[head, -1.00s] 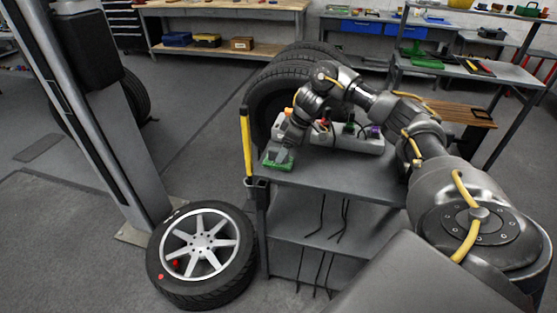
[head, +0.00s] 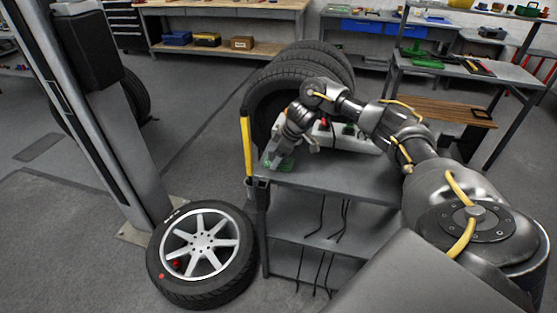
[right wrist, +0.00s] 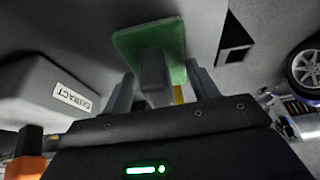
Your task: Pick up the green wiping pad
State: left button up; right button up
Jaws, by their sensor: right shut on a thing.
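The green wiping pad (head: 268,162) is at the near left corner of the grey cart top in the head view, partly hidden by my right gripper (head: 280,157). In the right wrist view the pad (right wrist: 130,43) is a flat green slab with a grey block handle (right wrist: 154,72). My right gripper (right wrist: 161,80) is shut on that handle, one finger on each side. I cannot tell whether the pad touches the cart top. My left gripper is not in view.
On the cart (head: 350,179), a pale tray (head: 368,143) stands behind my right arm. A grey box labelled "EXTRACT" (right wrist: 45,92) is beside the pad in the right wrist view. A wheel (head: 202,254) lies on the floor left of the cart; tires (head: 290,77) stand behind it.

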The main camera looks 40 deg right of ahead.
jog(key=shift+r, duration=0.6)
notch_tip(320, 180, up, 3)
jog(key=shift+s+f, duration=0.15)
jog(key=shift+f, duration=0.05)
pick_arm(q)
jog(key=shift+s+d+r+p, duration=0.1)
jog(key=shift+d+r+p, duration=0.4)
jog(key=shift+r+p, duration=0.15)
pick_arm(e)
jog(key=s+r, duration=0.9)
jog(key=s, duration=0.4)
jog(key=shift+s+a, duration=0.15)
jog(key=shift+s, duration=0.2)
jog(key=shift+r, duration=0.1)
